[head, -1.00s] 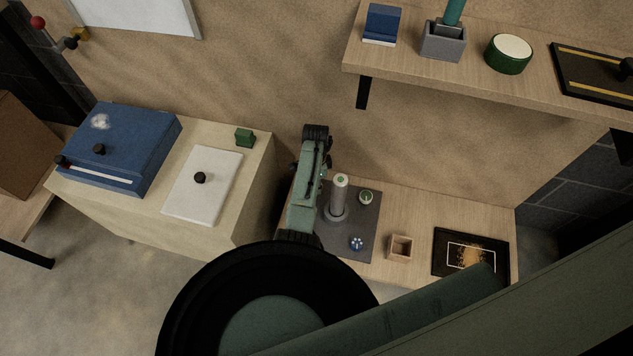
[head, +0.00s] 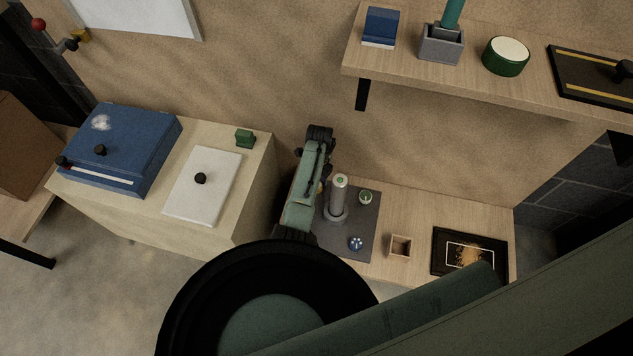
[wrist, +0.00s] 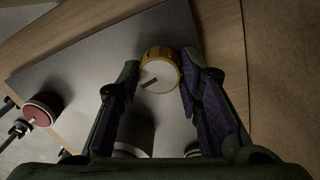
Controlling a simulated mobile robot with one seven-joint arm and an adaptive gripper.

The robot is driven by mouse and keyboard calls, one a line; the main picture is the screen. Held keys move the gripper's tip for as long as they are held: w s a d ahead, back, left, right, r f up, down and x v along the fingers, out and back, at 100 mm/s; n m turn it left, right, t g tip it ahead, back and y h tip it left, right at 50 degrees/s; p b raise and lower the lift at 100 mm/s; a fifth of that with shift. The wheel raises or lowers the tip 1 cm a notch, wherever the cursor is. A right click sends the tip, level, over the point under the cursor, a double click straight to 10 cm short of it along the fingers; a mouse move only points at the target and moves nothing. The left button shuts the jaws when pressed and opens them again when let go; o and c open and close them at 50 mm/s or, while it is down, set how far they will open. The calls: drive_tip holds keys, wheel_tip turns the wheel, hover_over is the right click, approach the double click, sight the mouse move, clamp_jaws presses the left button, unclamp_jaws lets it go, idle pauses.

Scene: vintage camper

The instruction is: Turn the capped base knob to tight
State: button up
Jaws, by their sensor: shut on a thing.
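The capped knob (wrist: 160,70) has a yellow ribbed rim and a pale round cap with a dark pointer mark. In the wrist view it sits over a grey mat (wrist: 90,60). My gripper (wrist: 161,74) has one finger on each side of it and is shut on it. The mark points to the lower left; I see no tight label. In the head view my arm hides most of this spot and the fingers, and the mat (head: 368,225) shows beside it.
A pale upright post (head: 338,195) stands on the mat close to my arm. A green-rimmed round piece (head: 366,198) and a blue piece (head: 356,243) are near it. A small wooden box (head: 400,247) is to the right. A red knob-like piece (wrist: 42,108) lies left in the wrist view.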

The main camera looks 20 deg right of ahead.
drive_tip(key=shift+m, duration=0.6)
drive_tip(key=o, duration=1.2)
drive_tip(key=shift+c, duration=0.2)
wheel_tip(320, 180, up, 12)
drive_tip(key=shift+w+d, duration=0.15)
drive_tip(key=shift+d, duration=0.1)
